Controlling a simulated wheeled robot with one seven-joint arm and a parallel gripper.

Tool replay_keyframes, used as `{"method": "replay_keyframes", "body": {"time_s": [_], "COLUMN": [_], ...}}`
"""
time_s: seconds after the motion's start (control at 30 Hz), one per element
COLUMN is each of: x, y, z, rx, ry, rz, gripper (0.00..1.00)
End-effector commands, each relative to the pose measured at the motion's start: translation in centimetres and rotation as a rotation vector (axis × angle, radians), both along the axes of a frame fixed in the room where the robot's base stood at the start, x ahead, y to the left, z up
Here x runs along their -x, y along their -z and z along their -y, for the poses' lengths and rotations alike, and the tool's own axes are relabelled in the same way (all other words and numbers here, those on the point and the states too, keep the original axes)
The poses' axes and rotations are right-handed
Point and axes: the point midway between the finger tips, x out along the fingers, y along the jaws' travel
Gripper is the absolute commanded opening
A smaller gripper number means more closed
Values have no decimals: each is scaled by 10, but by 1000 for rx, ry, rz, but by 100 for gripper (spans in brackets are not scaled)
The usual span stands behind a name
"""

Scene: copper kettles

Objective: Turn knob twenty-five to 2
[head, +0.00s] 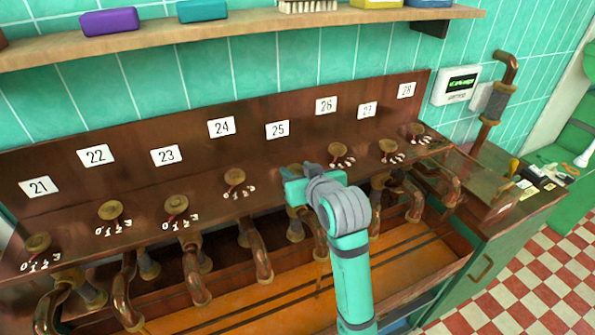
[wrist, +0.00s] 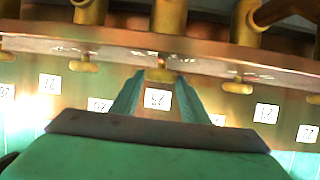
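The white label 25 (head: 277,130) is on the copper back panel, and it shows upside down in the wrist view (wrist: 158,100). Knob twenty-five is hidden behind my gripper (head: 296,187) in the head view. In the wrist view the brass knob (wrist: 160,75) shows between the tips of my gripper's two teal fingers (wrist: 160,80). The fingers are apart, one on each side of the knob; I cannot tell whether they touch it. The knob's setting and its number marks cannot be read.
Knob 24 (head: 235,177) is to the left and knob 26 (head: 338,150) to the right, each with number marks. Bent copper pipes (head: 258,250) hang below the ledge over an orange trough (head: 240,310). A wooden shelf (head: 240,28) runs above.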

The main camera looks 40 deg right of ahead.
Motion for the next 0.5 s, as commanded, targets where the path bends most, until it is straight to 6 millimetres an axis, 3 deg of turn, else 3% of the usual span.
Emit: {"method": "replay_keyframes", "body": {"time_s": [0.5], "x": [1], "y": [0], "z": [4], "rx": [-1], "ry": [-125], "rz": [-1], "gripper": [19]}}
